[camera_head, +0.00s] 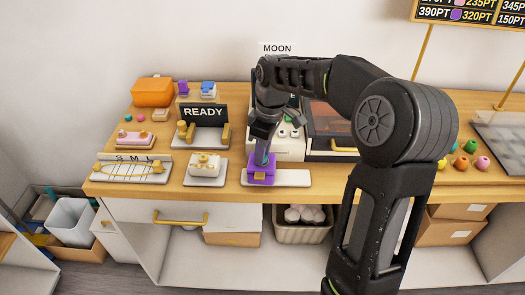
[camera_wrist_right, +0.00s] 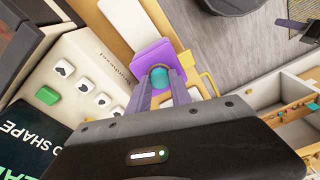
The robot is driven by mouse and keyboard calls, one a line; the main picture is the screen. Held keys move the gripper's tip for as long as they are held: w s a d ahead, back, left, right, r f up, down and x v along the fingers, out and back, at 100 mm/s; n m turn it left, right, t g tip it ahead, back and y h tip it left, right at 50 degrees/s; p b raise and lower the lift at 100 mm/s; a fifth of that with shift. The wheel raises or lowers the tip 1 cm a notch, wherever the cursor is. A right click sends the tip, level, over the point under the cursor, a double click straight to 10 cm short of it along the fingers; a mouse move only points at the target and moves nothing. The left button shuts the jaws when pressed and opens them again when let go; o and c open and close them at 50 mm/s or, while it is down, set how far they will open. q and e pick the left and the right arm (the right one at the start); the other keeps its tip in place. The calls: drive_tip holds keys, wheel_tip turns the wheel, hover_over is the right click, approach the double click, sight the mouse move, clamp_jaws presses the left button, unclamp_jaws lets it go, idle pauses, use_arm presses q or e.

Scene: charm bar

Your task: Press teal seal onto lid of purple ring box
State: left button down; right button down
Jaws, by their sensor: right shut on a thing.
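The purple ring box (camera_head: 261,178) stands on a white board (camera_head: 293,179) near the front edge of the counter. It also shows in the wrist view (camera_wrist_right: 150,56). My right gripper (camera_head: 263,158) points down over the box, its fingertips at the lid. In the wrist view its two fingers (camera_wrist_right: 160,88) are closed around the round teal seal (camera_wrist_right: 158,77). The seal is at the lid's face; whether it touches the lid is hard to tell. My left gripper is not in view.
A white block with a pale top (camera_head: 206,168) sits left of the box. The READY stand (camera_head: 203,113) and a panel with shape buttons (camera_wrist_right: 83,87) are close by. A dark-lidded case (camera_head: 330,118) stands behind my right arm. A drawer with a gold handle (camera_head: 180,219) is below.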

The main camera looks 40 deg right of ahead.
drive_tip(key=shift+s+f, duration=0.15)
drive_tip(key=shift+f, duration=0.3)
idle(1.1)
drive_tip(key=c, duration=1.1)
unclamp_jaws()
drive_tip(key=shift+r, duration=0.1)
drive_tip(key=shift+c, duration=0.2)
drive_tip(key=o, duration=0.3)
drive_tip(key=shift+r+p, duration=2.55)
drive_tip(key=shift+r, duration=1.05)
